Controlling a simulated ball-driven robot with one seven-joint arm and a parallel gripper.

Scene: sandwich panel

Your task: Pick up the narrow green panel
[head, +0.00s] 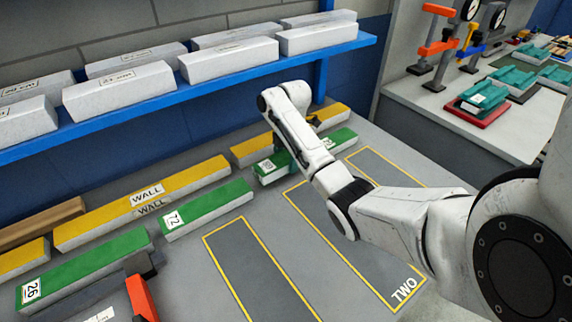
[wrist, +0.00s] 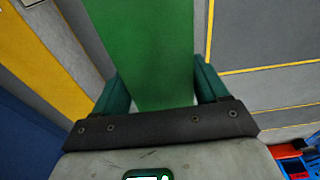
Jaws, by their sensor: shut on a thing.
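A green panel (head: 342,140) lies at the back of the grey table, partly hidden behind my arm. Its left end carries a small white label that I cannot read clearly. In the wrist view, the green panel (wrist: 140,45) runs between the two dark green fingers of my gripper (wrist: 161,88), which is shut on it. In the head view the fingers are mostly hidden by my arm. Two other green panels lie to the left, one marked 72 (head: 215,206) and one marked 26 (head: 95,264). I cannot tell whether the held panel touches the table.
Yellow WALL panels (head: 105,212) lie behind the green ones. A blue shelf (head: 205,92) with white blocks overhangs the back. Yellow-outlined dark areas (head: 255,268), one marked TWO, are empty. A clamp with an orange handle (head: 140,298) stands front left.

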